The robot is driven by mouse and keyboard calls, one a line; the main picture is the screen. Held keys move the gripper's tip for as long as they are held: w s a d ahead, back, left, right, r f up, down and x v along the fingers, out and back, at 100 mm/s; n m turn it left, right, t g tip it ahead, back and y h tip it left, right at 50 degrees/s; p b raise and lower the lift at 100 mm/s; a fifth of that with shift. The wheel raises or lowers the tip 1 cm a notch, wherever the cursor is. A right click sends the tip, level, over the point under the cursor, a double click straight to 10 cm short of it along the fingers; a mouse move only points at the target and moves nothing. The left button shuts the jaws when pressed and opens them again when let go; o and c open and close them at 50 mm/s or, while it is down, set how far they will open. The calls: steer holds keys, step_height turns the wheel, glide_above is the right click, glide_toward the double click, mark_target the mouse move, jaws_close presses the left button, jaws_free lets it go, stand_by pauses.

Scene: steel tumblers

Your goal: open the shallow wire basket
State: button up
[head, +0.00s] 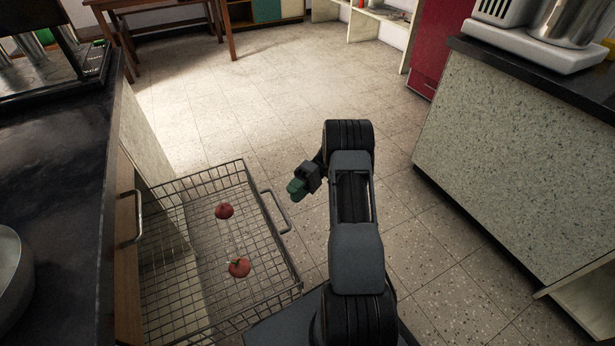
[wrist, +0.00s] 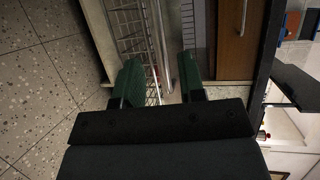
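The shallow wire basket (head: 176,188) is pulled out from the cabinet under the left counter. Its wire mesh also shows in the wrist view (wrist: 128,25). Its front handle (head: 275,212) is a bent metal bar on the right side. My gripper (head: 297,188) is just above and right of the handle, apart from it as far as I can tell. In the wrist view its two green fingers (wrist: 161,82) are spread, with nothing clearly held between them. A silver bar (wrist: 158,35) shows beyond the gap.
Two red round fruits (head: 239,267) lie in the basket. A wooden door with a metal handle (head: 132,216) is beside it, under the dark countertop (head: 60,180). A speckled counter block (head: 510,150) stands on the right. The tiled floor (head: 270,110) ahead is clear.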

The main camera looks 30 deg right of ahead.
steer(key=p+v, duration=0.6)
steer(key=p, duration=0.1)
steer(key=shift+d+r, duration=0.25)
steer(key=shift+d, duration=0.1)
steer(key=shift+w+d, duration=0.1)
steer(key=shift+w, duration=0.05)
steer(key=shift+f, duration=0.15)
